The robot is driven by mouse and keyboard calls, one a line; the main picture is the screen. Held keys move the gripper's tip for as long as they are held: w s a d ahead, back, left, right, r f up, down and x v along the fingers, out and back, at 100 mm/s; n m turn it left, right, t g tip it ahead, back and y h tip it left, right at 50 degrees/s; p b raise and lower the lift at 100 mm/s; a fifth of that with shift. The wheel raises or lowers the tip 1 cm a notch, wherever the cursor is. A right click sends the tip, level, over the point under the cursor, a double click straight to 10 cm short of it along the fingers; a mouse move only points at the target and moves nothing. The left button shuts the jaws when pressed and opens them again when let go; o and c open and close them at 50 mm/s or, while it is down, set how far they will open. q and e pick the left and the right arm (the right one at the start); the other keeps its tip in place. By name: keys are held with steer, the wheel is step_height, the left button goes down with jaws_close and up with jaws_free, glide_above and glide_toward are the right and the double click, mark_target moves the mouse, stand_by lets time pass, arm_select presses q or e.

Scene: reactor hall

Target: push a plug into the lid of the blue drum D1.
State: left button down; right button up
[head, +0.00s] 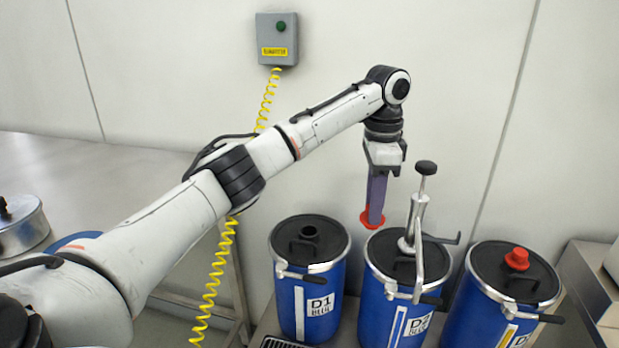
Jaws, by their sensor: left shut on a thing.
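The blue drum D1 (312,290) stands at the left of a row of drums. Its black lid (309,241) has an open round neck (309,232) and a handle. My left gripper (374,212) points down, shut on a red plug (372,220), and holds it in the air. In the picture the plug is right of the D1 neck and in front of the wall, near the upper left edge of the middle drum's lid. The plug's underside is hidden. My right gripper is out of view.
The middle drum D2 (390,322) carries an upright metal pump-like tool (417,225) close to my left gripper. The right drum (480,318) has a red plug (517,259) in its lid. A yellow coiled cable (215,285) hangs behind my left arm from a wall box (277,45).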

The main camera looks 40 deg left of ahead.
arm_select(q)
steer(key=w+a+r+m+p, duration=0.25)
steer(key=a+m, duration=0.25)
steer(key=a, duration=0.4)
arm_select(e)
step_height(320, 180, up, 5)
steer(key=p, duration=0.4)
arm_select(q)
steer(key=s+a+f+m+b, duration=0.3)
steer(key=a+f+m+b, duration=0.3)
steer(key=f, duration=0.4)
steer(key=shift+s+a+m, duration=0.4)
steer(key=shift+a, duration=0.4)
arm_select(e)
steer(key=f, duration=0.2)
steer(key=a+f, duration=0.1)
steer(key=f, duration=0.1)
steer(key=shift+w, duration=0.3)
arm_select(q)
steer(key=shift+r, duration=0.1)
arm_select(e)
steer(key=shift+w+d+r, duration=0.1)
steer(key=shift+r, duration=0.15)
arm_select(q)
steer(key=shift+a+p, duration=0.1)
steer(key=shift+p, duration=0.6)
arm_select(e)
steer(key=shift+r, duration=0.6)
arm_select(q)
steer(key=shift+f, duration=0.35)
